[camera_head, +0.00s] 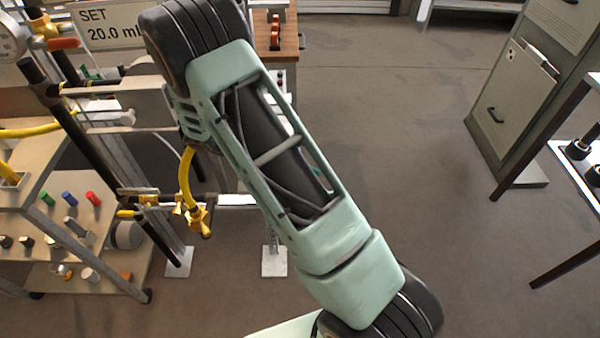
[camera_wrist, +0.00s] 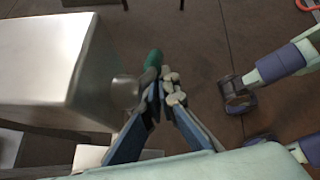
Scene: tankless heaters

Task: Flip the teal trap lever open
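The teal trap lever (camera_wrist: 154,59) shows in the wrist view, its teal end pointing up in the picture, beside a short grey round fitting (camera_wrist: 125,92) on a pale metal box. My gripper (camera_wrist: 164,92) comes up from the bottom of that view with its two blue-sided fingers drawn together at the tips. The tips are right at the lower end of the lever. I cannot tell whether they touch it, and nothing clearly sits between them. In the head view my arm covers the middle, and my gripper and the lever cannot be made out there.
The pale metal box (camera_wrist: 40,70) fills the left of the wrist view, close to my fingers. In the head view, a cart (camera_head: 75,220) with coloured fittings and a yellow hose (camera_head: 187,178) stand left. A grey cabinet (camera_head: 515,90) stands right. Open floor lies between.

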